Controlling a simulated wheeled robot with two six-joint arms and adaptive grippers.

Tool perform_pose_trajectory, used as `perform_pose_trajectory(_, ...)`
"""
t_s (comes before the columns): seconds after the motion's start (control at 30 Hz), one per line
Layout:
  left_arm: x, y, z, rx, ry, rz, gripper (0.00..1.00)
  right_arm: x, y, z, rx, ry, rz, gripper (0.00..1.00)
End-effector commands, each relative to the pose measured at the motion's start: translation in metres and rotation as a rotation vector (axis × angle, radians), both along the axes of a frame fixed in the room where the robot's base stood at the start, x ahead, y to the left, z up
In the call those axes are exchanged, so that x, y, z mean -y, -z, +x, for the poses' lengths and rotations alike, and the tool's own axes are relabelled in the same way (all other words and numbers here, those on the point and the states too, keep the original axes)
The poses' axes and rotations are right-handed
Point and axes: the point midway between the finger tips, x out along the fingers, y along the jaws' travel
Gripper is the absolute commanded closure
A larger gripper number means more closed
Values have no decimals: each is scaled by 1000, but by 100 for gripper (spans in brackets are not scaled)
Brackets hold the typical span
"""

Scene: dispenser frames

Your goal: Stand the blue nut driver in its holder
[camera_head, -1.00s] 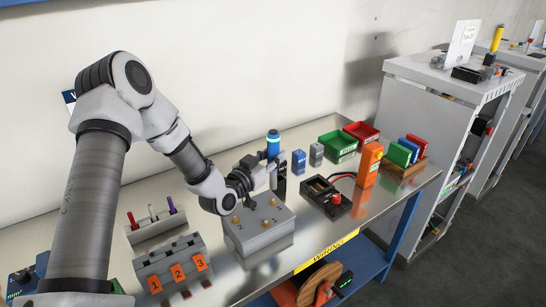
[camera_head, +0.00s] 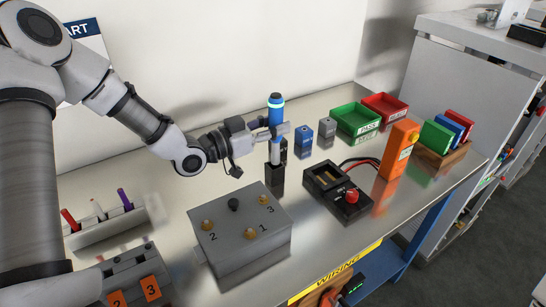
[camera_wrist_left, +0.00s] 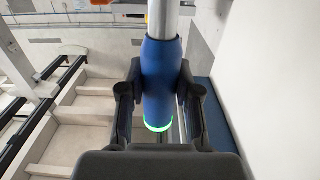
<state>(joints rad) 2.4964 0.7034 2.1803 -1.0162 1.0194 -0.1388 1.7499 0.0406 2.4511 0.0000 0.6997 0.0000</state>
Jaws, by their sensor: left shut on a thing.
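The blue nut driver (camera_head: 277,117) is upright, with a glowing band near the top of its handle and a silver shaft below. My left gripper (camera_head: 278,131) is shut on its handle. In the left wrist view the fingers (camera_wrist_left: 160,100) sit on both sides of the blue handle (camera_wrist_left: 160,75), with the glowing band at the bottom and the shaft at the top. A dark upright piece (camera_head: 283,150), which looks like the holder, stands at the shaft. I cannot tell whether the shaft's lower end is seated in it. My right gripper is not in view.
A grey box (camera_head: 240,258) with numbered brass knobs stands in front. A blue block (camera_head: 304,140) and a grey block (camera_head: 327,128) are just right of the driver. A black device (camera_head: 338,192), an orange unit (camera_head: 399,150) and a green bin (camera_head: 357,119) are farther right.

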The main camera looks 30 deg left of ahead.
Motion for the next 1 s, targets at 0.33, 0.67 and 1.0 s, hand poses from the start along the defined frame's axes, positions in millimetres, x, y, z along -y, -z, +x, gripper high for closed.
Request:
perform_pose_trajectory(0.33,0,59,0,0,-1,1,100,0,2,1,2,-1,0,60)
perform_pose_trajectory(0.67,-1,64,0,3,-2,-1,100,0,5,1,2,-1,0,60)
perform_pose_trajectory(1.0,-1,64,0,2,-2,-1,42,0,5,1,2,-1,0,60)
